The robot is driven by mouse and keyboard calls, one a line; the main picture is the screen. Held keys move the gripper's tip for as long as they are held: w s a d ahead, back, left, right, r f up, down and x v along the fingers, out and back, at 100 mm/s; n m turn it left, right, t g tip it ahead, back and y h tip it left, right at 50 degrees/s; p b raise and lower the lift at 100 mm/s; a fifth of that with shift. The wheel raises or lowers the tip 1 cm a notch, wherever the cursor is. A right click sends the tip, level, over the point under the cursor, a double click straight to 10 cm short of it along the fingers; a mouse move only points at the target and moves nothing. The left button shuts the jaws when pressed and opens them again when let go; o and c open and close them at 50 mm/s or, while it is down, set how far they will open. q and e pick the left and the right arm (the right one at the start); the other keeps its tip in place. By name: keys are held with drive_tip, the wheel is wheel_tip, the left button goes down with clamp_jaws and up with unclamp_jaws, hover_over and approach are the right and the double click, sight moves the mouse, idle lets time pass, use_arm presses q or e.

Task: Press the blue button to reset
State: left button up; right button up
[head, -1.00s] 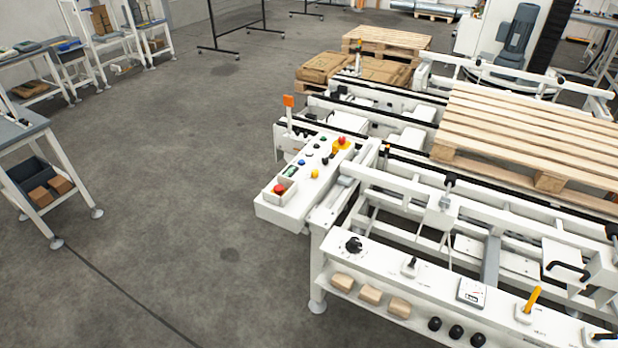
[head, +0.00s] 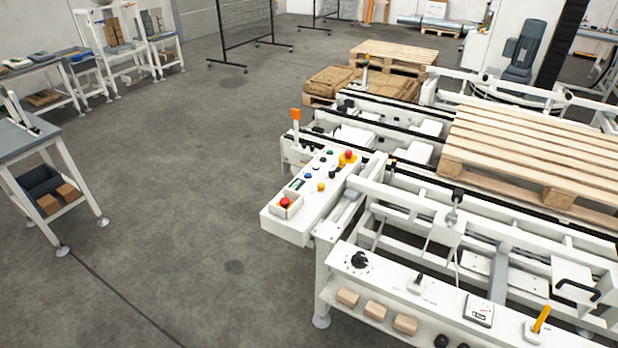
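A white control panel (head: 299,224) juts out from the left side of the palletizer in the head view. A small blue button (head: 308,175) sits among several small buttons on its top. A red button in a raised box (head: 285,203) is at its near end, and a red button on a yellow base (head: 347,157) is at its far end. A yellow button (head: 320,187) lies near the middle. Neither of my grippers shows in the head view, and nothing touches the panel.
A wooden pallet (head: 530,150) lies on the white conveyor frame at right. A nearer panel (head: 400,283) carries a black knob (head: 359,259) and a yellow lever (head: 541,318). A workbench (head: 22,138) stands at left. The grey floor (head: 180,200) between is clear.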

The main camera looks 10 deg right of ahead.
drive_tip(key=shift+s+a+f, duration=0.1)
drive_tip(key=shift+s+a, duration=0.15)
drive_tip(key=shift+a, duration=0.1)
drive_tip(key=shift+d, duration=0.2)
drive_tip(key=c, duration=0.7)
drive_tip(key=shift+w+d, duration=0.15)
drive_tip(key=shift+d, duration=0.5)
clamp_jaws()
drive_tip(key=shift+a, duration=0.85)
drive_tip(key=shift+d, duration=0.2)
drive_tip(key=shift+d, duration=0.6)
